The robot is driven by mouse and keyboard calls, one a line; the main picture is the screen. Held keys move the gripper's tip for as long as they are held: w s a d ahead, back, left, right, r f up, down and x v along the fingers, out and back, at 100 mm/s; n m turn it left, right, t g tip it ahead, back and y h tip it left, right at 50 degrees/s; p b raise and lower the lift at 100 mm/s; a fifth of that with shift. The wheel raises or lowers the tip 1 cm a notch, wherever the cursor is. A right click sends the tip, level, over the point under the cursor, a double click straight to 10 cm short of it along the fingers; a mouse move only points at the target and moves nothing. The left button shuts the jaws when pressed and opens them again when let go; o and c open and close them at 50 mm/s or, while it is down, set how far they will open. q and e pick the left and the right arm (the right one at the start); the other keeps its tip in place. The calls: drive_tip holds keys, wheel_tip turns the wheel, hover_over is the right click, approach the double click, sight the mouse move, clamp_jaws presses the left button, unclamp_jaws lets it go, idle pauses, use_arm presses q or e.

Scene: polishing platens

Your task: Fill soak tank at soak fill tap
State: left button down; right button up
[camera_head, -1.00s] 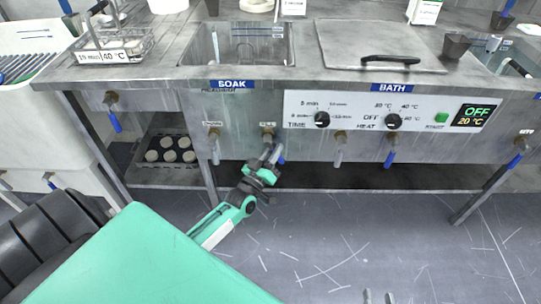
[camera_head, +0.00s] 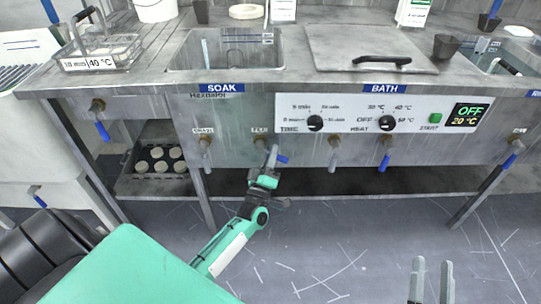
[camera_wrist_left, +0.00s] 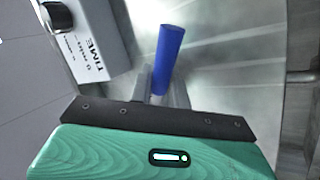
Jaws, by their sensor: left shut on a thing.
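The SOAK tank (camera_head: 232,50) is an open steel basin set in the counter at the left; I see no clear water surface in it. The soak fill tap (camera_head: 260,143) is on the front panel below, under a small label. Its blue handle (camera_head: 282,159) points sideways to the right. My left gripper (camera_head: 273,152) is at this tap, shut on the handle. In the left wrist view, the blue handle (camera_wrist_left: 168,58) sticks out between the fingers (camera_wrist_left: 160,84). My right gripper (camera_head: 432,266) is at the bottom right, fingers apart and empty, over the floor.
The control panel (camera_head: 385,114) reads OFF and 20 °C. The lidded BATH (camera_head: 370,48) is right of the tank. A basket (camera_head: 100,52) stands at left.

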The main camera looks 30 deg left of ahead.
use_arm(q)
drive_tip(key=shift+f, duration=0.1)
drive_tip(key=c, duration=1.4)
unclamp_jaws()
